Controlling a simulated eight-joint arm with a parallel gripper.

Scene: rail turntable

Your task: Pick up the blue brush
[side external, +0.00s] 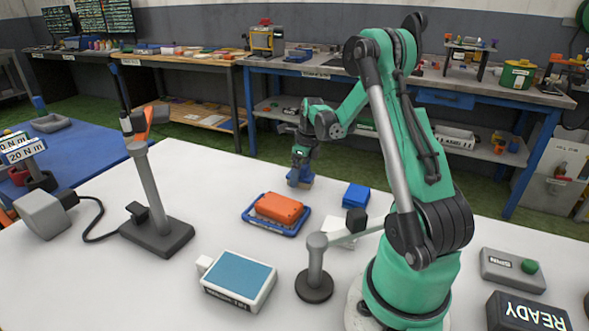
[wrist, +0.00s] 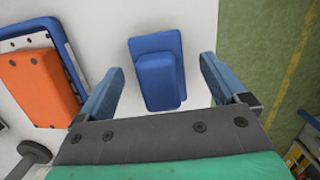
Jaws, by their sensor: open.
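The blue brush (wrist: 158,75) lies on the white table in the wrist view, a wide blue base with a narrower raised blue block along it. My gripper (wrist: 162,64) is open, with one finger on each side of the brush and a gap of white table on both sides. Nothing is held. In the side external view my gripper (side external: 299,178) points down close to the table near its far edge. The brush is mostly hidden by the gripper there, and I cannot tell the height left between them.
An orange block (side external: 279,208) sits on a blue tray (side external: 249,217), near my gripper. A small blue box (side external: 355,195) is to the right. A grey stand (side external: 157,238) and a white device with a blue top (side external: 240,276) are nearer the camera. Green floor lies beyond the table edge.

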